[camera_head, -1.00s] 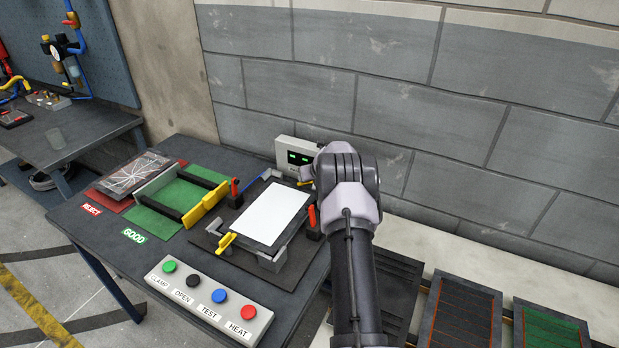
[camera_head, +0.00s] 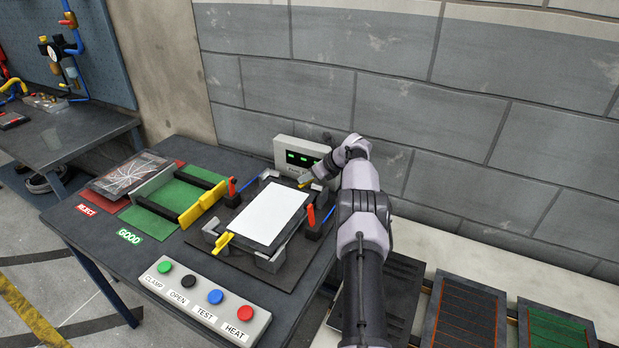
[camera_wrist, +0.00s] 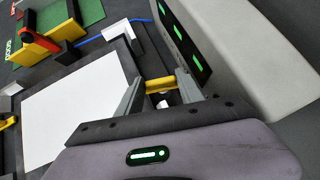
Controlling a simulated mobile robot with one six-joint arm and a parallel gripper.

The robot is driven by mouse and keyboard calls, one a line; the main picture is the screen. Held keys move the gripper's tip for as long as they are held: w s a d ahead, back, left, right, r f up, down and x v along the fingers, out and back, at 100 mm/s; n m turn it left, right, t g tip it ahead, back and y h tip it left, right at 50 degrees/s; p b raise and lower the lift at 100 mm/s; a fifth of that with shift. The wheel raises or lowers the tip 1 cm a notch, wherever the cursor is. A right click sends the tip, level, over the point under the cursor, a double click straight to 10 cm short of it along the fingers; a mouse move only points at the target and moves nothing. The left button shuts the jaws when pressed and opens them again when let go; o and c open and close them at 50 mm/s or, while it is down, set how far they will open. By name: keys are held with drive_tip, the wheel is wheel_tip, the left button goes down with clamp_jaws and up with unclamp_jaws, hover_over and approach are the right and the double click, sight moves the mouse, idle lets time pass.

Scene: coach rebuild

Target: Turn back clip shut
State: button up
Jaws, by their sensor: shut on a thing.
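The yellow back clip (camera_wrist: 159,85) sits at the back of the clamp fixture, close to the grey display box. In the wrist view, my gripper (camera_wrist: 158,92) has its two grey fingers on either side of the clip and is shut on it. In the head view, the clip (camera_head: 305,179) shows small, just left of my gripper (camera_head: 314,177). A white panel (camera_head: 264,219) lies flat in the fixture, with a dark plate under it. A yellow front clip (camera_head: 222,243) stands at the fixture's near-left edge. The back clip's pivot is partly hidden.
The display box (camera_head: 298,155) with green lights stands right behind the clip. Red-handled clamps (camera_head: 311,215) flank the fixture. A button box (camera_head: 204,302) lies at the table's front. A green GOOD rack (camera_head: 165,206) and a REJECT tray (camera_head: 88,197) are left.

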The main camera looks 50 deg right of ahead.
idle(0.4)
drive_tip(key=o, duration=1.4)
drive_tip(key=shift+r, duration=0.15)
